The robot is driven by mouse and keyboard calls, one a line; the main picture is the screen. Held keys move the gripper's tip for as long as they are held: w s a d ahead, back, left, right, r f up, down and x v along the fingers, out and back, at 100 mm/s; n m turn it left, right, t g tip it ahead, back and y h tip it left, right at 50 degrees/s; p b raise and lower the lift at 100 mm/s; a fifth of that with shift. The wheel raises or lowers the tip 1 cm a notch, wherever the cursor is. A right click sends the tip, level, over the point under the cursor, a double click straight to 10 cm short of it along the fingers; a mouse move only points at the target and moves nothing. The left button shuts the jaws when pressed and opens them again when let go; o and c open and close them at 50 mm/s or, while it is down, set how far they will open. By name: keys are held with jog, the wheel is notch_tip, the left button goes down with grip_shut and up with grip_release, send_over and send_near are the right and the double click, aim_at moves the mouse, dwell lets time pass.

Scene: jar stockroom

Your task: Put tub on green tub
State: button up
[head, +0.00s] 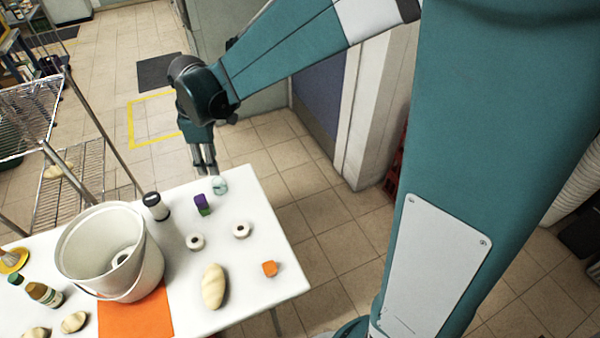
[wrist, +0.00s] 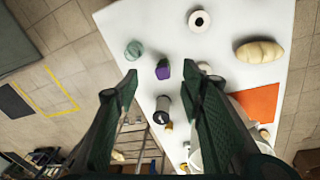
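A small round greenish, see-through tub (head: 219,186) lies near the table's far edge; it also shows in the wrist view (wrist: 134,50). Close to it is a small purple and green piece (head: 203,203), with purple above green; it shows in the wrist view too (wrist: 162,70). I cannot tell whether it is one thing or two. A clear jar with dark ends (head: 156,206) stands beside them, also in the wrist view (wrist: 162,108). My gripper (head: 206,170) hangs at the far table edge, close to the greenish tub. Its fingers (wrist: 167,80) are apart with nothing between them.
A large white bucket (head: 104,254) stands by an orange mat (head: 136,315). Two white rolls (head: 241,230), a bread loaf (head: 214,285) and an orange cube (head: 270,268) lie on the white table (head: 262,293). Bottles and more bread are at left. A wire rack (head: 75,170) stands behind.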

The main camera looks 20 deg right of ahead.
jog(key=s+d+r+m+t, duration=0.2)
jog(key=s+d+r+m, duration=0.4)
jog(key=s+d+r, duration=0.3)
jog(key=s+d+m+t, duration=0.1)
jog(key=s+d+m, duration=0.3)
jog(key=s, duration=0.3)
jog(key=s+d+m+t, duration=0.2)
jog(key=s+d, duration=0.3)
jog(key=s, duration=0.3)
jog(key=shift+s+d+r+m+t, duration=0.15)
jog(key=shift+s+r+m+t, duration=0.15)
jog(key=shift+m, duration=0.6)
